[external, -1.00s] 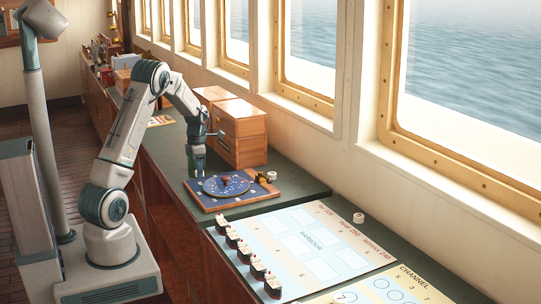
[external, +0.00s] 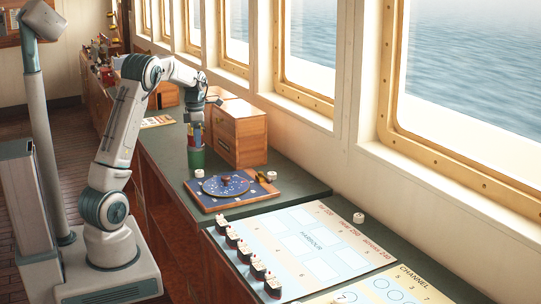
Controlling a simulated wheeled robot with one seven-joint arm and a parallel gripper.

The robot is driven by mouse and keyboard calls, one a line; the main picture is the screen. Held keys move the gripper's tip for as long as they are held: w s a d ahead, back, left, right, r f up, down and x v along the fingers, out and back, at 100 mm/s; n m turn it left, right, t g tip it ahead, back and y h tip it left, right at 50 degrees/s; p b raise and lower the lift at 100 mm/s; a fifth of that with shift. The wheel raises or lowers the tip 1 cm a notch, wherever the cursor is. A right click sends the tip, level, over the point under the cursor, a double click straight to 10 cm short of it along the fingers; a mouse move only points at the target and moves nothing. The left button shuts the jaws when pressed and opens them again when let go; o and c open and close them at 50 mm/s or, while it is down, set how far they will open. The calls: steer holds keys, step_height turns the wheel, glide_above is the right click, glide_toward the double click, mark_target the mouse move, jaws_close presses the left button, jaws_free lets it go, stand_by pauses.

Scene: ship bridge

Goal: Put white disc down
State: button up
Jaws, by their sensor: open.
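A small white disc (external: 199,173) lies at the far left corner of the blue board with the round dial (external: 226,185). Another small white piece (external: 271,176) is at the board's right side, and one more white disc (external: 358,218) lies on the counter by the window wall.
Wooden boxes (external: 238,133) stand close on the right. The harbour chart (external: 300,243) carries several small ship models (external: 245,252) along its left edge. Bare green counter (external: 293,184) lies right of the dial board.

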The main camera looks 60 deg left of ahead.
steer(key=shift+r, duration=0.1)
steer(key=s+d+r+m+t, duration=0.1)
steer(key=s+d+r+m, duration=0.15)
steer(key=d+m, duration=0.7)
steer(key=s+d+r+m+t, duration=0.1)
steer(key=s+d+r+m, duration=0.15)
steer(key=d+m, duration=0.7)
steer(key=s+d+f+m+t, duration=0.1)
steer(key=s+d+f+m, duration=0.1)
steer(key=s+d+m, duration=0.9)
steer(key=shift+s+d+f+m, duration=0.4)
steer(key=shift+d+m, duration=1.3)
steer(key=shift+d, duration=0.8)
